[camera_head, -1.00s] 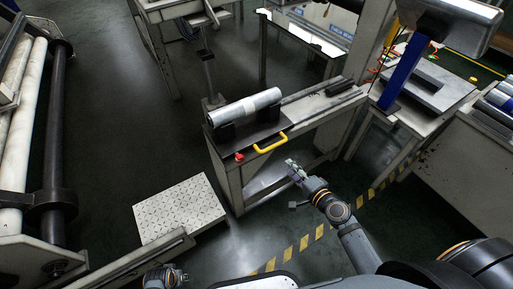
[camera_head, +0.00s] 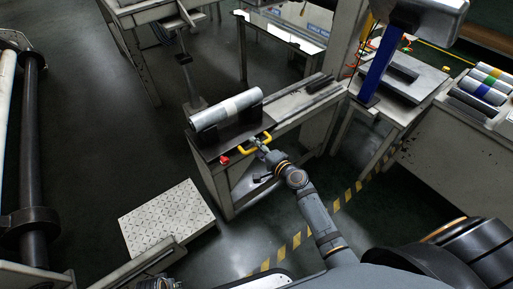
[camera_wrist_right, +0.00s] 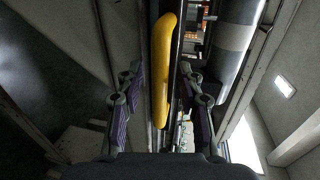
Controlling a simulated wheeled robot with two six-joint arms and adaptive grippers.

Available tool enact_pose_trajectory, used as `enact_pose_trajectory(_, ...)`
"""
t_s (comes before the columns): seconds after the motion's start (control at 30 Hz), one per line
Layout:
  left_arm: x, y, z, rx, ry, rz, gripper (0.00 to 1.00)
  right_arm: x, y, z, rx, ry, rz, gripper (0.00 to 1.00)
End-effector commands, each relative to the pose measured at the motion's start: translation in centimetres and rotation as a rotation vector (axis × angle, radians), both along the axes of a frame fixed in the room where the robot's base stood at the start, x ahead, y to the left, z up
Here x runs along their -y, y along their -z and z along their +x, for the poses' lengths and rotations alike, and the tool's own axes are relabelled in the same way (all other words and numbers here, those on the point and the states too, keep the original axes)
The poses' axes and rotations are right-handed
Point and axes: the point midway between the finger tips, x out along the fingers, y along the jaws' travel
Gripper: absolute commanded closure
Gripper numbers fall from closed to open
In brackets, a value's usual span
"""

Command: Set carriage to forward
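The carriage (camera_head: 232,140) is a dark block on the bench rail that carries a silver roll (camera_head: 225,109). A yellow handle (camera_head: 245,150) sticks out on its near side. My right gripper (camera_head: 262,145) is at the right end of the handle. In the right wrist view the yellow handle (camera_wrist_right: 162,70) runs between the two fingers (camera_wrist_right: 160,95), which are apart, with gaps on both sides. My left gripper (camera_head: 158,283) shows only in part at the bottom edge, and its fingers cannot be made out.
A red knob (camera_head: 224,160) sits on the bench left of the handle. The rail (camera_head: 300,97) runs clear to the right of the carriage. A metal step (camera_head: 166,217) is on the floor at the left.

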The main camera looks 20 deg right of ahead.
Motion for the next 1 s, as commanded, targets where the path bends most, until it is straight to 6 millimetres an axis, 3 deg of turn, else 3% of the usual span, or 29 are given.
enact_pose_trajectory(0.17, 0.02, -0.03, -0.01, -0.001, 0.0, 0.0, 0.6, -0.01, 0.02, -0.01, -0.001, 0.0, 0.0, 0.63)
enact_pose_trajectory(0.47, 0.02, -0.02, -0.02, -0.001, 0.0, -0.001, 0.6, 0.01, 0.03, -0.04, -0.001, 0.0, 0.0, 1.0)
enact_pose_trajectory(1.0, 0.12, 0.01, -0.06, -0.009, -0.001, -0.002, 0.6, 0.56, 0.21, 0.11, -0.001, 0.0, -0.003, 1.0)
